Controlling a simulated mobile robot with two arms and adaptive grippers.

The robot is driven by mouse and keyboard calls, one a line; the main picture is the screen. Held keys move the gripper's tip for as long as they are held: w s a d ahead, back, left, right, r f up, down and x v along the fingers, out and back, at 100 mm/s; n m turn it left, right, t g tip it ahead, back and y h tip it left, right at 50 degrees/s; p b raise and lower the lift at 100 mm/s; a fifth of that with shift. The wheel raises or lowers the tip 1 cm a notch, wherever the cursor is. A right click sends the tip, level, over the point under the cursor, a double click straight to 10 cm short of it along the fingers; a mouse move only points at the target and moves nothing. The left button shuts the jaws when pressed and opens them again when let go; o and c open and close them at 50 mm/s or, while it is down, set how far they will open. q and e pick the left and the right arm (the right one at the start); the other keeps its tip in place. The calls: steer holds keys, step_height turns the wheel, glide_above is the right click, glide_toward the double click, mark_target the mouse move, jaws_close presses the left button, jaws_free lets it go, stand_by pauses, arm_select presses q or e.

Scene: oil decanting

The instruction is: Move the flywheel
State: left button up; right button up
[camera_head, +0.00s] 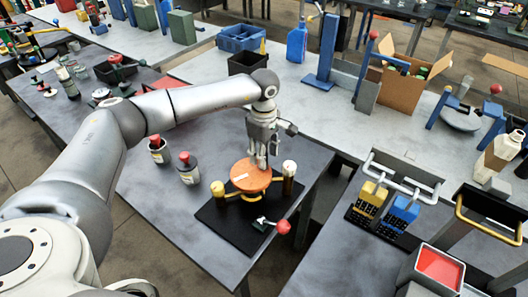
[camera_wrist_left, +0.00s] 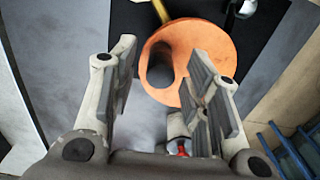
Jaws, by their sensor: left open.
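The flywheel (camera_head: 246,182) is a flat orange disc on a yellow support above a black base plate (camera_head: 232,232) on the grey table. My left gripper (camera_head: 262,163) points down at the far side of the disc, with its fingertips close to it or over it. In the left wrist view, the orange disc (camera_wrist_left: 215,50) shows beyond and between the two open fingers of my left gripper (camera_wrist_left: 163,88). A dark oval patch or hole is on the disc. Whether the fingers touch the disc cannot be told. My right gripper is not in view.
Two posts with yellow (camera_head: 218,189) and pale tops (camera_head: 289,169) flank the disc. A lever with a red knob (camera_head: 283,227) is at the front right. Two red-capped bottles (camera_head: 188,170) (camera_head: 158,150) stand to the left. The table's right edge is near.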

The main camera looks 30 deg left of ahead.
arm_select(q)
steer(key=shift+f, duration=0.85)
jaws_close()
steer(key=shift+w+a+f+n+b, duration=0.2)
steer(key=shift+a+n+b, duration=0.2)
steer(key=shift+n+b, duration=0.7)
steer(key=n, duration=0.1)
steer(key=a+n+b, duration=0.1)
steer(key=shift+w+r+n, duration=0.1)
steer(key=shift+r+n, duration=0.15)
steer(key=shift+n, duration=0.05)
jaws_free()
steer(key=shift+d, duration=0.1)
step_height(320, 180, up, 12)
